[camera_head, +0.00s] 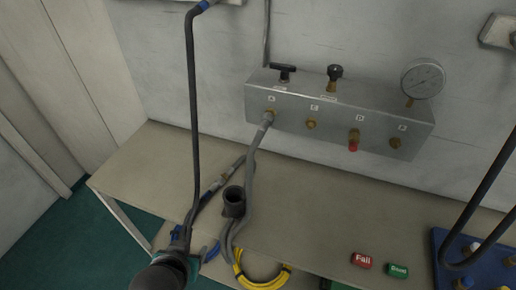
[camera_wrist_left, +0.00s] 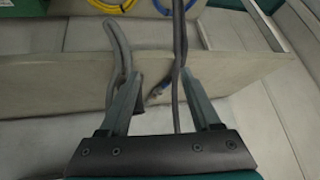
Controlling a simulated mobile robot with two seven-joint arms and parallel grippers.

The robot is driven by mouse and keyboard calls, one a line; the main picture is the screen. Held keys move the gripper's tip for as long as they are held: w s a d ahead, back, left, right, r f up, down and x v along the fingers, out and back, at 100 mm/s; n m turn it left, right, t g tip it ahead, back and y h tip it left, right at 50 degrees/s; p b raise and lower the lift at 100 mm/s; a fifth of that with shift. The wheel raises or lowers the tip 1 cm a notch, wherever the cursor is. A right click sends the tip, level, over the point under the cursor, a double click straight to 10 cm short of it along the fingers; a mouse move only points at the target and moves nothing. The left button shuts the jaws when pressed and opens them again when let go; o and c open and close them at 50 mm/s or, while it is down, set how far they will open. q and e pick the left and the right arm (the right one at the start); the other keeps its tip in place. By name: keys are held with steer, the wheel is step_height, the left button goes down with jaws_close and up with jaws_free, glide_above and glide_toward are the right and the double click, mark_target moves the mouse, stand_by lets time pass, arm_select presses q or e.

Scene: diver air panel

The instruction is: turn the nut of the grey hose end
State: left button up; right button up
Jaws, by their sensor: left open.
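The grey hose (camera_head: 252,165) runs from the leftmost port of the metal panel (camera_head: 340,122) down over the bench edge. Its upper end with the nut (camera_head: 268,119) meets that port; how far the nut is threaded cannot be told. My left gripper (camera_head: 183,235) is low at the bench's front edge, well below and left of the nut. In the left wrist view its two fingers (camera_wrist_left: 161,76) are apart. The grey hose (camera_wrist_left: 120,50) passes by the left finger there, and a dark cable crosses between the fingers. My right gripper is not in view.
A dark cup-like piece (camera_head: 233,203) is beside the hose. Red (camera_head: 361,261) and green (camera_head: 398,270) blocks and a blue tray (camera_head: 440,240) are at right. A gauge (camera_head: 423,79) tops the panel.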

arm_select(q)
steer(key=w+d+r+t, duration=0.3)
steer(key=w+r+t, duration=0.35)
steer(key=r, duration=0.45)
steer(key=m+t+h, duration=0.3)
steer(key=t+h, duration=0.1)
steer(key=h, duration=0.2)
glide_toward(261, 131)
steer(key=shift+g, duration=0.25)
steer(key=p+x, duration=0.2)
steer(key=x, duration=1)
steer(key=shift+w+a, duration=0.1)
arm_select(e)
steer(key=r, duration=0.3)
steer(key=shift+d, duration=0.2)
arm_select(q)
steer(key=shift+c, duration=0.3)
jaws_close()
